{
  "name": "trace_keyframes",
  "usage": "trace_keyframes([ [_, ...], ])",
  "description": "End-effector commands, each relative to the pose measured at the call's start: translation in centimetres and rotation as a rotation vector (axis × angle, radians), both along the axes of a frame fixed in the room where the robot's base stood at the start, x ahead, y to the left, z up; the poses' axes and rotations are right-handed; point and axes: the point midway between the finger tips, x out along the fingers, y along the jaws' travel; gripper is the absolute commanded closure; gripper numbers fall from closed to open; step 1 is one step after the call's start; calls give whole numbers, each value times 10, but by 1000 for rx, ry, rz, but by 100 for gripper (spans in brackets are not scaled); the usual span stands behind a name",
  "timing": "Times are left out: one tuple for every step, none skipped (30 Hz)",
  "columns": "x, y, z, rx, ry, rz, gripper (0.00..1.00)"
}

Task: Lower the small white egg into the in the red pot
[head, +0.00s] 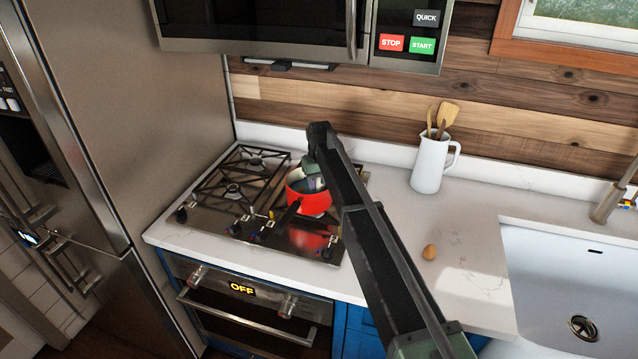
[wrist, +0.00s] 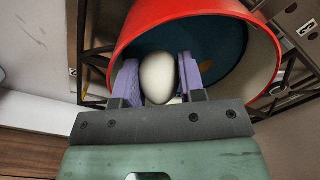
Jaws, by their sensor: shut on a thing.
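The red pot (head: 309,201) stands on the stove, with its dark handle toward the front. In the wrist view its red rim (wrist: 200,12) curves around my fingers, and its inside looks dark blue. My gripper (wrist: 158,80) is shut on the small white egg (wrist: 157,78), held between two purple finger pads. The egg and fingertips appear at or within the pot's mouth; how far the egg is above the bottom I cannot tell. In the head view my gripper (head: 314,182) is over the pot, and the egg is hidden there.
A brown egg (head: 429,252) lies on the white counter (head: 470,205). A white pitcher (head: 432,163) with wooden utensils stands behind it. The microwave (head: 290,25) hangs above the stove (head: 225,205). A sink (head: 575,285) is at right.

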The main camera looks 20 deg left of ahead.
Motion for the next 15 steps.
trace_keyframes([
  [0, 0, -2, 0, 0, 0, 86],
  [0, 0, -2, 0, 0, 0, 86],
  [0, 0, -3, 0, 0, 0, 86],
  [0, 0, -3, 0, 0, 0, 86],
  [0, 0, -4, 0, 0, 0, 86],
  [0, 0, -4, 0, 0, 0, 86],
  [0, 0, -5, 0, 0, 0, 86],
  [0, 0, -5, 0, 0, 0, 86],
  [0, 0, -6, 0, 0, 0, 86],
  [0, 0, -6, 0, 0, 0, 86],
  [0, 0, -7, 0, 0, 0, 86],
  [0, 0, -7, 0, 0, 0, 86],
  [0, 0, -8, 0, 0, 0, 86],
  [0, 0, -8, 0, 0, 0, 86],
  [0, 0, -9, 0, 0, 0, 86],
])
